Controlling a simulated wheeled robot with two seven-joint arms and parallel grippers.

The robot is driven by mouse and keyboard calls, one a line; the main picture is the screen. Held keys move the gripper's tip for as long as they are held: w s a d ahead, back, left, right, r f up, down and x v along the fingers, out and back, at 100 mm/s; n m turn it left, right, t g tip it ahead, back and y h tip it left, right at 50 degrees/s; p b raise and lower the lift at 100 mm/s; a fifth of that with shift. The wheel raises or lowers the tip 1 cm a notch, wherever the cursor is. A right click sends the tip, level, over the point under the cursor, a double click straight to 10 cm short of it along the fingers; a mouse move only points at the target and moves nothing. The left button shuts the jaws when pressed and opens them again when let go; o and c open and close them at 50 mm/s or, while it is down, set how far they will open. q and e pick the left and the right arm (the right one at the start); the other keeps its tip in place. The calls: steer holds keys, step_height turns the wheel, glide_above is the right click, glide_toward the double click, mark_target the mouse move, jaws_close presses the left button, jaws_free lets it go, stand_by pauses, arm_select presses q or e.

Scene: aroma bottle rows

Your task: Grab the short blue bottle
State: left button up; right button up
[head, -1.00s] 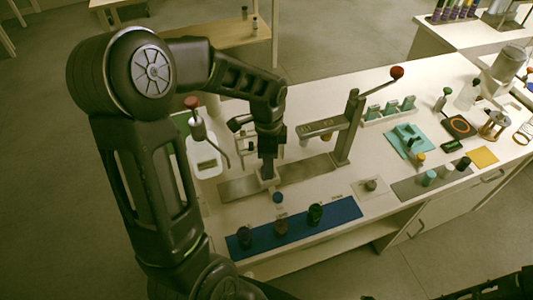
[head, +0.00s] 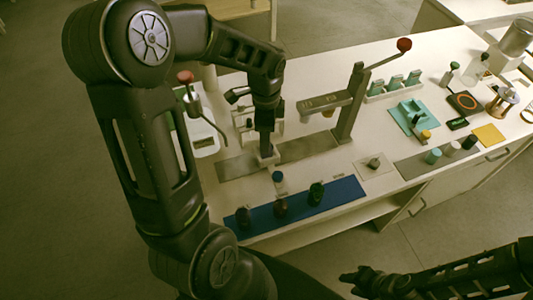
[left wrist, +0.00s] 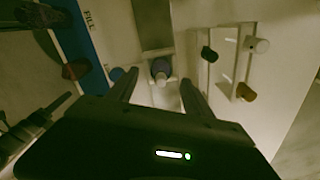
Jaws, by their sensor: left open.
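My left gripper (head: 267,157) points down over the bench, behind the blue mat (head: 335,193). In the left wrist view its fingers (left wrist: 158,79) are open, with a dark-blue-capped bottle (left wrist: 160,67) seen between them. I cannot tell whether they touch it. The gripper largely hides that spot in the head view. Another blue-capped bottle (head: 278,180) stands by the mat's back edge; a blue cap also shows left of the fingers in the wrist view (left wrist: 117,73). Which one is shorter is unclear. My right gripper (head: 362,279) is low at front right, away from the bench; its jaws are unclear.
Several dark bottles (head: 281,207) stand on the mat. A press stand with a red-knobbed lever (head: 350,105) rises right of my left gripper. A white device (head: 202,135) stands to its left. A teal tray (head: 414,116) and small bottles (head: 433,156) are farther right.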

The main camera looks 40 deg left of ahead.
arm_select(q)
steer(key=shift+r, duration=0.1)
step_height(320, 180, down, 5)
steer(key=b, duration=0.4)
steer(key=shift+w+f, duration=0.15)
steer(key=shift+f, duration=0.05)
steer(key=shift+r, duration=0.1)
steer(key=shift+c, duration=0.2)
jaws_close()
stand_by(0.5)
